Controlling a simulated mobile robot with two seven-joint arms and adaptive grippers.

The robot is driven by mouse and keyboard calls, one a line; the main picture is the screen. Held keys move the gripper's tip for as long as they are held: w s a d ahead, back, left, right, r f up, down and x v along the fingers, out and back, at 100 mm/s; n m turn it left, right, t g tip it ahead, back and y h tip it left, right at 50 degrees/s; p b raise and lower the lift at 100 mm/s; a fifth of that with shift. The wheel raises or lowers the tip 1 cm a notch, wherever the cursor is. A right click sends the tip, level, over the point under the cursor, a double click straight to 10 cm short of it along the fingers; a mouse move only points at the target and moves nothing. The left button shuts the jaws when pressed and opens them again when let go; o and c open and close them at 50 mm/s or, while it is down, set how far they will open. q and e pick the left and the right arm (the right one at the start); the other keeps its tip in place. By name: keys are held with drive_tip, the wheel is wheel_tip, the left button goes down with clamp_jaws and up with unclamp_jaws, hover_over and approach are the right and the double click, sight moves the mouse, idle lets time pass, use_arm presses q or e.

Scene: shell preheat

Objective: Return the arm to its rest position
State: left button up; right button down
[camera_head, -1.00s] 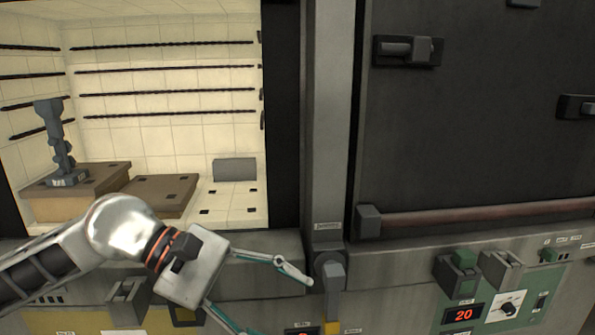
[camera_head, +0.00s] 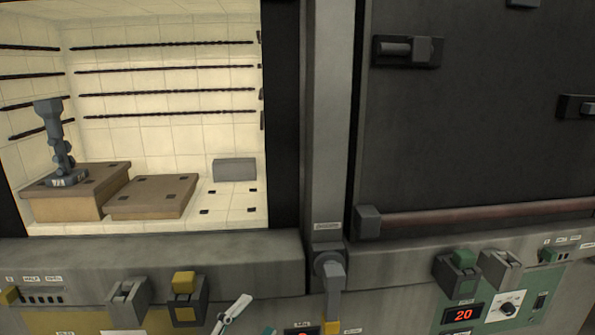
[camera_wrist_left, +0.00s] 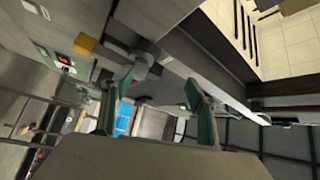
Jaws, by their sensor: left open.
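My left gripper shows in the head view only as its fingertips (camera_head: 248,322) at the bottom edge, below the furnace sill. In the left wrist view its two green-backed fingers (camera_wrist_left: 157,90) stand wide apart with nothing between them. The rest of the left arm is out of the head view. My right gripper is in neither view.
An open, lit furnace chamber (camera_head: 160,60) is at left, holding brown blocks (camera_head: 150,196) and a grey jointed piece (camera_head: 55,140). A dark door (camera_head: 460,130) closes the right side. Levers, a yellow-topped switch (camera_head: 184,283) and a red display (camera_head: 463,314) line the front panel.

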use_arm(q)
drive_tip(key=s+a+f+n+g+y, duration=0.2)
drive_tip(key=s+f+n, duration=0.3)
drive_tip(key=f, duration=0.5)
drive_tip(key=s+a+f+n+g+y, duration=0.2)
drive_tip(key=s+a+f+n+y, duration=0.2)
drive_tip(key=f, duration=0.6)
drive_tip(key=s+a+f+n+g+y, duration=0.2)
drive_tip(key=s+a+f+n, duration=0.3)
drive_tip(key=f, duration=0.6)
drive_tip(key=s+n, duration=0.2)
drive_tip(key=s, duration=0.1)
drive_tip(key=shift+a+y, duration=0.15)
drive_tip(key=shift+y, duration=0.25)
